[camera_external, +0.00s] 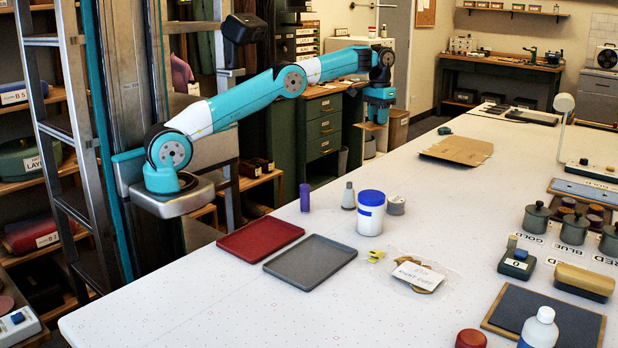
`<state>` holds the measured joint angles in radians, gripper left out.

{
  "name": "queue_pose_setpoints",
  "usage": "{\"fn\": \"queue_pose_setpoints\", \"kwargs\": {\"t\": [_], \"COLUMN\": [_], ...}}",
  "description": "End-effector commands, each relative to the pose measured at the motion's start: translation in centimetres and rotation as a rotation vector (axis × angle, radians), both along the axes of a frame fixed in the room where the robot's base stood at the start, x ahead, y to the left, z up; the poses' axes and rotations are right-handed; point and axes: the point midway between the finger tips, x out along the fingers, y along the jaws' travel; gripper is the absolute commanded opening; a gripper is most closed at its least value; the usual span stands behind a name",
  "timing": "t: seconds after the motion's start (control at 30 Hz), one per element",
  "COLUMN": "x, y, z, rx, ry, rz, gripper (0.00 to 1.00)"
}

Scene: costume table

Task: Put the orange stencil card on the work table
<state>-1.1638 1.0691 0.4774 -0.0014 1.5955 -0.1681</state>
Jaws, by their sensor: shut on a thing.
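My gripper (376,118) is at the end of the outstretched arm, beyond the far left edge of the white work table (330,235). It points down and is shut on a thin, orange-tan flat piece (371,126), which looks like the orange stencil card. The piece is small and partly hidden by the gripper, so its cut-outs cannot be made out. It is held in the air, apart from the table top.
A brown cardboard sheet (457,150) lies on the table right of my gripper. A red tray (260,238), a grey tray (310,262), a purple cylinder (305,198) and a blue-lidded tub (371,214) stand nearer.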

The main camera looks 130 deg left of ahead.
Motion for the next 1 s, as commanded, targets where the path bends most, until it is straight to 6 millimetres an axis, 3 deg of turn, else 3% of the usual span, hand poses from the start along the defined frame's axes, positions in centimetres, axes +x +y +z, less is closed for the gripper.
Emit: {"fn": "queue_pose_setpoints", "kwargs": {"t": [0.17, 0.37, 0.5, 0.7, 0.83, 1.0], "x": [4.3, 12.9, 18.3, 24.2, 26.7, 28.3], "y": [-2.4, -9.1, -15.1, -25.1, -32.1, -41.8], "z": [0.4, 0.8, 1.0, 1.1, 1.2, 1.2], "rx": [0.000, -0.001, -0.001, -0.001, 0.000, 0.000], "ry": [0.000, 0.001, 0.001, 0.001, 0.001, 0.002], "rz": [-0.063, -0.198, -0.299, -0.445, -0.542, -0.672], "gripper": [0.09, 0.09, 0.09, 0.09, 0.09, 0.09]}}
